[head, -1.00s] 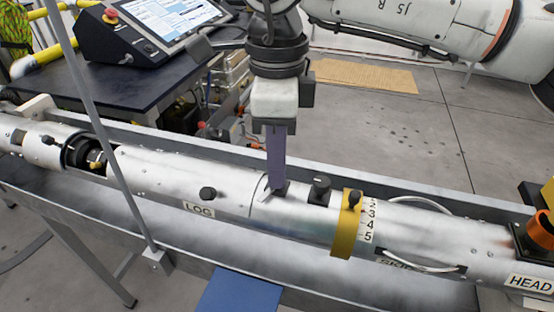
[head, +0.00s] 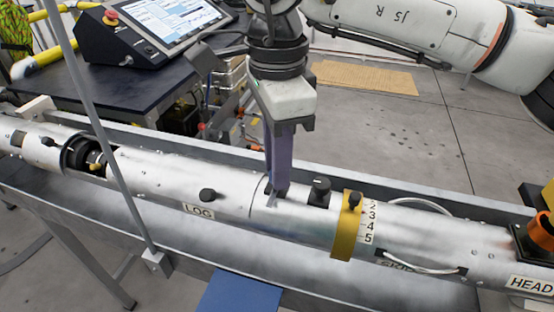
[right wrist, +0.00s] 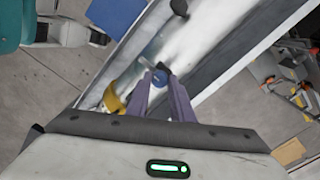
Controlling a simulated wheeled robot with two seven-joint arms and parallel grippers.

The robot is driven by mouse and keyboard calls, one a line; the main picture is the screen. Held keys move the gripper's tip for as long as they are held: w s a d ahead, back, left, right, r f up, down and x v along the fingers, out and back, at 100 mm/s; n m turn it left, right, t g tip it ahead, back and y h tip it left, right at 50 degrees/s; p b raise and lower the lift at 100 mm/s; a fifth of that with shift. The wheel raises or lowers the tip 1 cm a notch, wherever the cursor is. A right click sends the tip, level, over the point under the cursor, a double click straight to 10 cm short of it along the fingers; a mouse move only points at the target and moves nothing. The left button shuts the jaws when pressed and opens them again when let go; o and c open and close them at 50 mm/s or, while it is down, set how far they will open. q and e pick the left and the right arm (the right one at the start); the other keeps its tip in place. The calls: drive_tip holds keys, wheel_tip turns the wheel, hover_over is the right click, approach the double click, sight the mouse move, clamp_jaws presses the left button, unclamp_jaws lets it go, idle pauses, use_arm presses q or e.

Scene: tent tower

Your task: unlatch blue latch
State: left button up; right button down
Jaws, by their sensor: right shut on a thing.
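The silver tube (head: 165,172) lies lengthwise in a metal trough. My right gripper (head: 278,192) reaches down to its top, between the "LOG" label and the yellow band. My left gripper is not in view.
A black knob (head: 319,190) stands close right of the fingers, and the yellow band (head: 347,226) is just beyond. Another black knob (head: 207,195) is to the left. A thin grey pole (head: 108,150) rises in front of the tube. A monitor (head: 165,22) stands behind.

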drive_tip(key=c, duration=1.6)
unclamp_jaws()
drive_tip(key=shift+o, duration=0.2)
drive_tip(key=shift+r, duration=0.1)
wheel_tip(320, 180, up, 10)
